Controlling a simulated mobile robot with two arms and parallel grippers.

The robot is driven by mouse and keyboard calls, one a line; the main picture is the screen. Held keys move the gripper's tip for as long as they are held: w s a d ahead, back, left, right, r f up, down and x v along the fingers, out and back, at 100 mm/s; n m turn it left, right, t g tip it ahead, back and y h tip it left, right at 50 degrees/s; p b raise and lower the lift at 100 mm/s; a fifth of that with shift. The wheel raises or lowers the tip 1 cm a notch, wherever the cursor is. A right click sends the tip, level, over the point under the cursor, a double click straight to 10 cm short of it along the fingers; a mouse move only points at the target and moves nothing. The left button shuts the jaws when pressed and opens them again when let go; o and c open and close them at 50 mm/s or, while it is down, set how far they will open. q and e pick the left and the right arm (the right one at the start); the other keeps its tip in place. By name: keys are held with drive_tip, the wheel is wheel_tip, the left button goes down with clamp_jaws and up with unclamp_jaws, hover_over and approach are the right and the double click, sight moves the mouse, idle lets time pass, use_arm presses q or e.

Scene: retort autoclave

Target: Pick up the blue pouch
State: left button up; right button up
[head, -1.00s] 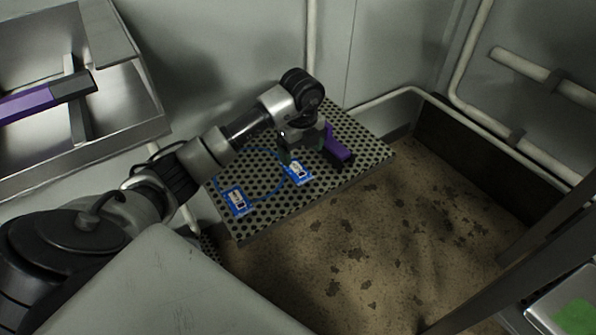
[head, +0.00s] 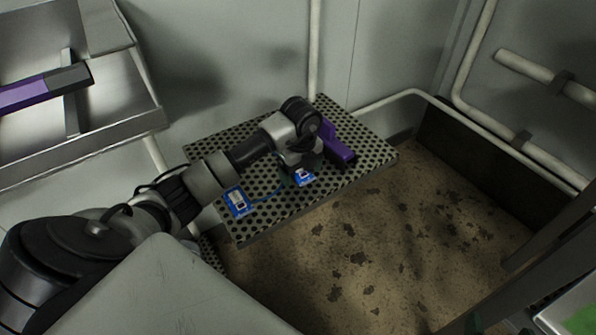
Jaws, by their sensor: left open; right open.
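Two small blue pouches with white labels lie on a perforated metal shelf (head: 265,222). One blue pouch (head: 238,201) lies near its front left edge in full view. The other blue pouch (head: 305,178) lies further right, partly hidden by my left gripper (head: 299,169). My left gripper points down right over this second pouch and is open. I cannot tell whether its fingers touch the pouch. A thin blue line runs across the shelf between the two pouches.
Another purple bar (head: 30,94) rests in a metal rack (head: 125,100) at upper left. Pale pipes run along the walls. Stained floor lies below the shelf.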

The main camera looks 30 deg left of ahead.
use_arm(q)
drive_tip(key=shift+c, duration=0.2)
drive_tip(key=c, duration=0.9)
drive_tip(key=shift+c, duration=0.4)
drive_tip(key=shift+r, duration=0.15)
